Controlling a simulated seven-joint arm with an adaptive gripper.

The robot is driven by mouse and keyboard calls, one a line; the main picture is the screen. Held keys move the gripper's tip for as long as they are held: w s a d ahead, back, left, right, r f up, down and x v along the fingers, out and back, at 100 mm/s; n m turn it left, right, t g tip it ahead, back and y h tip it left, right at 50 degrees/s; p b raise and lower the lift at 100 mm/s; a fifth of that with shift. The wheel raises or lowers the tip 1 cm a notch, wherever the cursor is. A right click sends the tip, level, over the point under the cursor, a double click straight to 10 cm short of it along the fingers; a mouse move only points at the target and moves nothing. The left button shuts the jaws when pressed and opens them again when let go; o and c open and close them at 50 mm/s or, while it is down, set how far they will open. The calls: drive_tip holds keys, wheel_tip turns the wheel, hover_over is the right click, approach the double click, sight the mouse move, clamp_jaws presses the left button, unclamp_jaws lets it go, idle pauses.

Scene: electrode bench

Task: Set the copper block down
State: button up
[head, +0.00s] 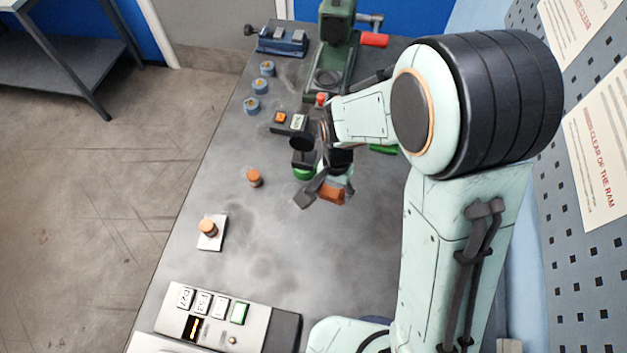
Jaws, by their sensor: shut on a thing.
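The gap between the block and the bench top cannot be judged from this view.
A copper-coloured cylinder (254,178) stands left of my gripper, and another (208,227) is on a white plate (210,242). Several blue pieces (252,105), a green press (336,50) and a blue vise (282,41) are farther back. A button panel (215,318) is in front. Bench (275,235) between is clear.

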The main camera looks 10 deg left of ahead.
drive_tip(key=shift+s+r, duration=0.1)
drive_tip(key=shift+r, duration=0.45)
drive_tip(key=w+a+r, duration=0.2)
drive_tip(key=w+a, duration=0.2)
drive_tip(key=a, duration=0.1)
drive_tip(key=n, duration=0.2)
hover_over(262, 148)
drive_tip(key=s, duration=0.1)
drive_tip(key=f, duration=0.5)
drive_tip(key=d+f, duration=0.1)
drive_tip(key=f, duration=0.1)
drive_tip(key=shift+f, duration=0.4)
drive_tip(key=shift+w+a+f, duration=0.45)
drive_tip(key=shift+w+f, duration=0.05)
drive_tip(key=shift+f, duration=1.7)
drive_tip(key=shift+f, duration=0.15)
